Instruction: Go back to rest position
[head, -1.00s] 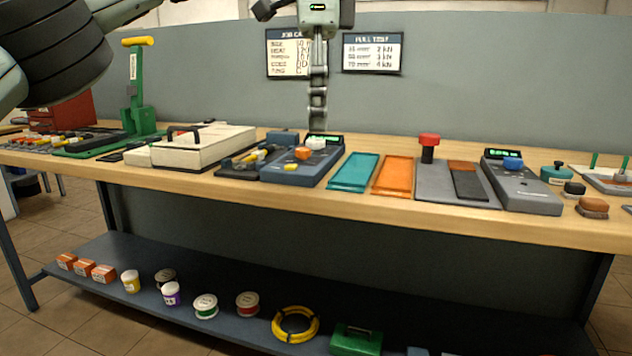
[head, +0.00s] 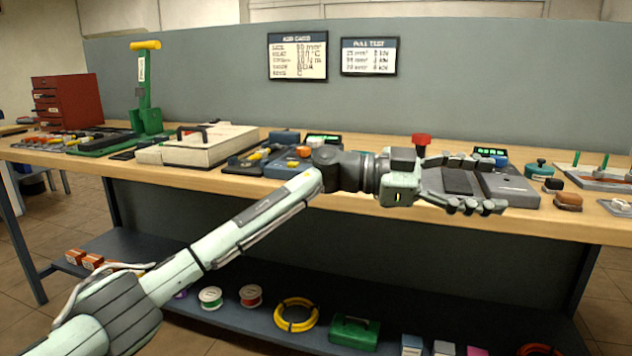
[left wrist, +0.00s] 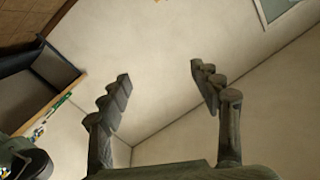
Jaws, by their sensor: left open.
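My left arm (head: 235,235) comes in from the lower left in the head view and reaches across the front of the workbench. My left gripper (head: 488,184) is at its end, pointing right, in front of the bench's right half. It is open and empty, with its two fingers well apart one above the other. In the left wrist view the same gripper (left wrist: 160,74) shows both fingers spread with nothing between them, against plain pale surfaces. My right gripper is not in view. The gripper and forearm hide part of the bench top, including where the teal and orange trays lay.
The wooden workbench (head: 120,171) carries a pale case (head: 205,150), a green tool with yellow handle (head: 146,95), a red drawer cabinet (head: 67,101) and a red-knobbed device (head: 421,140). The lower shelf (head: 255,323) holds spools, a yellow coil (head: 296,315) and a green box (head: 354,332).

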